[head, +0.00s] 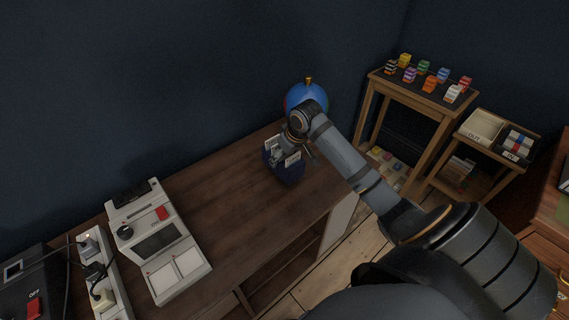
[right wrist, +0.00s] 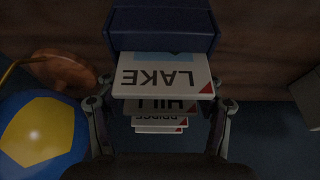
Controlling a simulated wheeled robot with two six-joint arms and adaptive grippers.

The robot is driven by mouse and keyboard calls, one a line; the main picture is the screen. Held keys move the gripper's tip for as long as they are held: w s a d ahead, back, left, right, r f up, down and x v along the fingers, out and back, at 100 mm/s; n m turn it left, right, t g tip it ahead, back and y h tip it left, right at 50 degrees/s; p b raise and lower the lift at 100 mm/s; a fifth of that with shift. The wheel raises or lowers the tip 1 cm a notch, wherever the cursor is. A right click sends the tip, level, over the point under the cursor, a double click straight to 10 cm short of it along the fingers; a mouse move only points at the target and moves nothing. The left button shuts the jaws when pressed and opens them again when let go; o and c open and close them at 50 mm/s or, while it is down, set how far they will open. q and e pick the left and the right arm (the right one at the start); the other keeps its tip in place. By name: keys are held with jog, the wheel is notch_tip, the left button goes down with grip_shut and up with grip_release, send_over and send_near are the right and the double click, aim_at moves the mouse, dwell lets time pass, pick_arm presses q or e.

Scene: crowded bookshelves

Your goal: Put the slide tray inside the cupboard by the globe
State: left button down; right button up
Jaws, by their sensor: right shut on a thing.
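The slide tray (head: 289,175) is a dark blue box at the far end of the wooden cupboard (head: 237,203), over its top. I cannot tell whether it touches the top. Its white slides stick up; in the right wrist view the nearest slide (right wrist: 162,76) reads LAKE, with HILL behind it. My right gripper (head: 292,151) is shut on the tray, one finger on each side. The blue and yellow globe (head: 303,93) stands just behind the gripper and also shows in the right wrist view (right wrist: 38,133). The cupboard's front has open compartments, mostly hidden. My left gripper is out of view.
A white slide machine (head: 160,240) and a power strip (head: 101,283) stand on the left. The cupboard top between machine and tray is clear. Right, a small table (head: 380,84) holds coloured blocks, beside a stand with IN and OUT trays (head: 484,127).

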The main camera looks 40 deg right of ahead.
jog(key=shift+w+f, duration=0.1)
jog(key=f, duration=0.3)
jog(key=shift+w+d+f, duration=0.1)
jog(key=shift+d+f, duration=0.1)
jog(key=shift+f, duration=0.05)
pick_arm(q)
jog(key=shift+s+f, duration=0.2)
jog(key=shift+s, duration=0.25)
pick_arm(e)
jog(key=shift+f, duration=0.1)
jog(key=o, duration=1.2)
jog(key=shift+o, duration=0.2)
